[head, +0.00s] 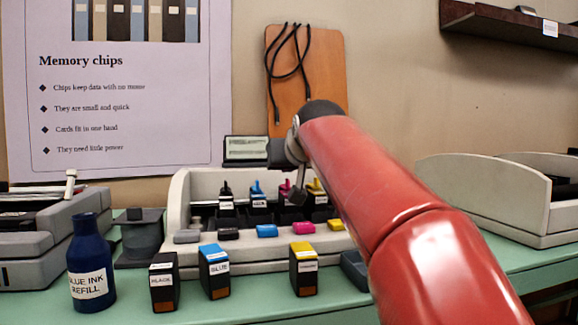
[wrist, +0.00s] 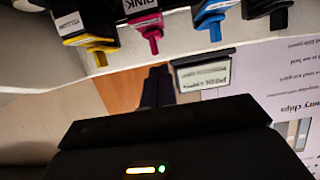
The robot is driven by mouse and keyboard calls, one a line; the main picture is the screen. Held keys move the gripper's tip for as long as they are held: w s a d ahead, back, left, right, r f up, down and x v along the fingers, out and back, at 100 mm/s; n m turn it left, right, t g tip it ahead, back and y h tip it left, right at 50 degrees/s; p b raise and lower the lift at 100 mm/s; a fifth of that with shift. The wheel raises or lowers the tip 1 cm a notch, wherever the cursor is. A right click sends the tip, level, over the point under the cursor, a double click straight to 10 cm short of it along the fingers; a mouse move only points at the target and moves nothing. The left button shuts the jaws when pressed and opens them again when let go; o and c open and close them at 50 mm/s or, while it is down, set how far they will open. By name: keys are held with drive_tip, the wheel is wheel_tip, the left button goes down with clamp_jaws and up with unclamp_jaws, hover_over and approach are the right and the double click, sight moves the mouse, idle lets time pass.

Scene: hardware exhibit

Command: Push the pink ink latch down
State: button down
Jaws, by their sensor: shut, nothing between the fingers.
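The pink latch (head: 285,188) stands up at the top of the pink ink cartridge, in a row inside the pale printer (head: 180,215). It also shows in the wrist view (wrist: 148,24), below its label "PINK". It sits between the blue latch (head: 257,187) and the yellow latch (head: 315,186). My gripper (head: 297,197) is over the row, just right of the pink latch and partly in front of that cartridge. In the wrist view its dark fingers (wrist: 158,70) are together and empty, with a gap in the picture between them and the pink latch. Depth contact cannot be told.
The black latch (head: 226,189) is at the row's left end. Coloured buttons, including a pink one (head: 286,228), line the printer's front. Black, blue and yellow cartridges (head: 303,268) and a blue ink bottle (head: 90,262) stand on the green table. A small display (head: 246,148) rises behind.

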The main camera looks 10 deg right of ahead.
drive_tip(key=shift+v, duration=0.8)
drive_tip(key=shift+r, duration=0.1)
drive_tip(key=v, duration=0.7)
drive_tip(key=shift+s, duration=0.3)
drive_tip(key=shift+r, duration=0.1)
